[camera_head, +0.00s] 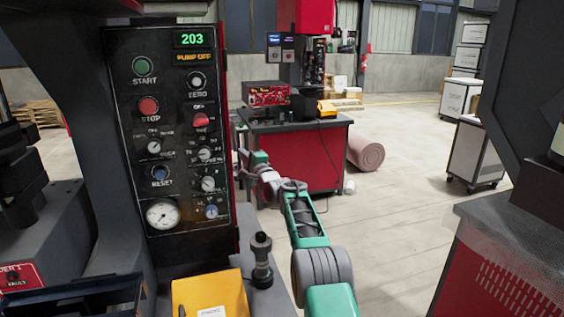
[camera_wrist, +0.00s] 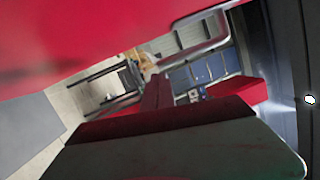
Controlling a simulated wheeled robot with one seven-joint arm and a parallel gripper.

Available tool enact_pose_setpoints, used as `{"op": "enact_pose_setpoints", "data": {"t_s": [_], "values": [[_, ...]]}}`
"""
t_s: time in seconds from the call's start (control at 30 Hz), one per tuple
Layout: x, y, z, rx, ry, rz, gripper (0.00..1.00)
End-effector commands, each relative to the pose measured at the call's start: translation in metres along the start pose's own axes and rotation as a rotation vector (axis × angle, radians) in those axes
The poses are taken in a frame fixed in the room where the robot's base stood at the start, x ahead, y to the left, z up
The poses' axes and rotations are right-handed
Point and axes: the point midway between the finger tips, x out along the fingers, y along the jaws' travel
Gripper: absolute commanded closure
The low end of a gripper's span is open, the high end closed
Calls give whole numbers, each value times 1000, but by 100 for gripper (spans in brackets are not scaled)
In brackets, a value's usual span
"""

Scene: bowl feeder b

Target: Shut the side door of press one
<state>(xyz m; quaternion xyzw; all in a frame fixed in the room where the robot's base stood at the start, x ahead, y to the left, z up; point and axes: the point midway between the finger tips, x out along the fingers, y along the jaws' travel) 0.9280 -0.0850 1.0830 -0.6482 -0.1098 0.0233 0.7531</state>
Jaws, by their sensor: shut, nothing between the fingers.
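A press with a dark control panel (camera_head: 170,130) stands close on the left in the head view; its display reads 203. I cannot read whether it is press one. My green arm reaches forward along the panel's right edge. My gripper (camera_head: 242,150) is at its far end, small and partly hidden beside that edge, shut and empty. In the wrist view a red surface (camera_wrist: 100,35) fills the top, very close, with a bent metal handle (camera_wrist: 205,45) beside it. It may be the side door; its angle and any contact with my gripper cannot be told.
A red workbench (camera_head: 295,160) with equipment stands beyond my arm. A rolled mat (camera_head: 366,152) lies beside it. A yellow box (camera_head: 210,295) and a dark knobbed post (camera_head: 261,260) are close below. Another red machine (camera_head: 500,270) stands at right.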

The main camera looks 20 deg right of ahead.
Motion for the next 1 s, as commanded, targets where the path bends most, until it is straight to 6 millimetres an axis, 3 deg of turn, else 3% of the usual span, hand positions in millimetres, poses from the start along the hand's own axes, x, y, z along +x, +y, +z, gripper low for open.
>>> {"op": "enact_pose_setpoints", "data": {"t_s": [0.43,0.67,1.0], "values": [[-1,0,-2,0,1,0,100],[-13,4,-32,2,-6,2,100],[-86,0,-55,2,-7,0,100]]}}
